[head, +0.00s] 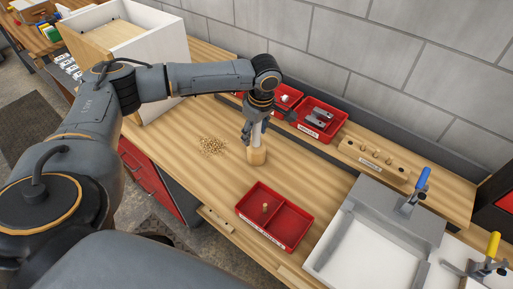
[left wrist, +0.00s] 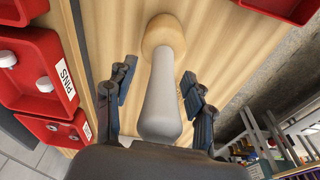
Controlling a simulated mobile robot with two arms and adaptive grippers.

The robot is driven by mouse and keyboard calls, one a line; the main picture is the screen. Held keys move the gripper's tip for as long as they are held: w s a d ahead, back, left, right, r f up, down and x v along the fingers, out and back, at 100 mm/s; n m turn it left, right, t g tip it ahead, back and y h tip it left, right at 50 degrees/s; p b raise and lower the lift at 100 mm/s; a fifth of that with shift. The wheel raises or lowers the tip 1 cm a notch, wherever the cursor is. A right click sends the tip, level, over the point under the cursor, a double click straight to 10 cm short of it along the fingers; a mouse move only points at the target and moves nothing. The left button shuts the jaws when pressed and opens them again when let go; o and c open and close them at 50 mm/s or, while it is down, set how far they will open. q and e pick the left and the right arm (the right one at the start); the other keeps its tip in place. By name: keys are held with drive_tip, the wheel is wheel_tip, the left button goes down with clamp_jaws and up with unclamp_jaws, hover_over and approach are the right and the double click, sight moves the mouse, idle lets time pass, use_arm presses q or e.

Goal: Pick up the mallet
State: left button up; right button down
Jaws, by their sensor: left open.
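The mallet has a pale wooden head (head: 257,156) and a light grey handle. It stands upright on its head on the wooden bench in the head view. In the left wrist view its handle (left wrist: 160,92) runs up the middle to the round wooden head (left wrist: 164,36). My left gripper (head: 255,128) is above the head, around the handle. It is open, with one dark finger on each side of the handle and gaps showing in the left wrist view (left wrist: 158,80). My right gripper is not in view.
A red two-compartment tray (head: 275,197) with a small peg lies in front of the mallet. A pile of small pellets (head: 212,145) lies left of it. Red bins (head: 342,118) and a wooden peg block (head: 374,164) stand behind. A grey fixture (head: 384,214) is at right.

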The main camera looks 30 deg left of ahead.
use_arm(q)
clamp_jaws()
drive_tip(key=shift+r, duration=0.1)
